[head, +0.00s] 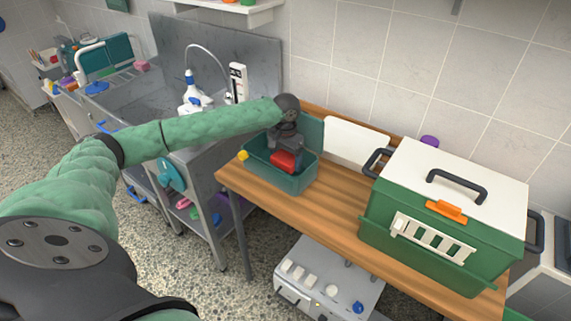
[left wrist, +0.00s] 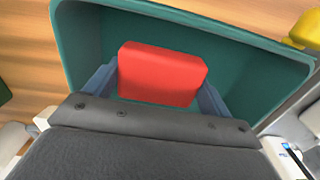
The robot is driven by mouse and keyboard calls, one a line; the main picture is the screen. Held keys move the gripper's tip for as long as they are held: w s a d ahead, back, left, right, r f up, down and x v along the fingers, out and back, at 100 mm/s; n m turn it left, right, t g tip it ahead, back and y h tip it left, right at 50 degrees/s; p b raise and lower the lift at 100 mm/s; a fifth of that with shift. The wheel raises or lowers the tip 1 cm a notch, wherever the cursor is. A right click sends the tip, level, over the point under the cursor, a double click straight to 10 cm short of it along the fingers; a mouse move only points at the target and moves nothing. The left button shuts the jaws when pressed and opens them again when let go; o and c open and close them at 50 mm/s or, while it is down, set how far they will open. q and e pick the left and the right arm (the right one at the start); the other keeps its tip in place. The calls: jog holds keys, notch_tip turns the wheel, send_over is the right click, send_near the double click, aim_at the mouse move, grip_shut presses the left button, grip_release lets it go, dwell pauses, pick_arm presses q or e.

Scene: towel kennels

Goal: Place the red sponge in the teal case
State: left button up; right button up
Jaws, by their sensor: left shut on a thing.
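The red sponge (head: 285,161) is a small block in the head view, at the opening of the teal case (head: 294,185). In the left wrist view the sponge (left wrist: 162,74) sits between my two fingers, with the case (left wrist: 235,40) around and below it. My left gripper (head: 286,153) points down into the open case and is shut on the sponge. I cannot tell whether the sponge touches the case floor. My right gripper is in neither view.
The case stands on a wooden table (head: 335,215), left of a green carrier (head: 415,235) with a white lid. A white panel (head: 352,143) stands behind, against the wall. A yellow thing (head: 243,155) is at the case's left corner. A metal sink unit lies further left.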

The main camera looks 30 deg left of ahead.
aim_at(286, 157)
pick_arm(q)
jog(key=shift+f+p, duration=0.6)
jog(key=shift+f, duration=1.4)
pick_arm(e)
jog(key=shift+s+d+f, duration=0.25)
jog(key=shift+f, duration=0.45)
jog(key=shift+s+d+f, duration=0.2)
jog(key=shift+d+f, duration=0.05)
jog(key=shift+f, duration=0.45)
pick_arm(q)
jog(key=o, duration=0.8)
jog(key=shift+f, duration=0.1)
jog(key=shift+o, duration=0.2)
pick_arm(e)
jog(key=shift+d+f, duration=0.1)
pick_arm(q)
jog(key=shift+r, duration=0.2)
jog(key=shift+r+b, duration=0.3)
jog(key=shift+r, duration=0.05)
notch_tip(286, 157, up, 11)
jog(key=b, duration=0.3)
jog(key=shift+r, duration=0.15)
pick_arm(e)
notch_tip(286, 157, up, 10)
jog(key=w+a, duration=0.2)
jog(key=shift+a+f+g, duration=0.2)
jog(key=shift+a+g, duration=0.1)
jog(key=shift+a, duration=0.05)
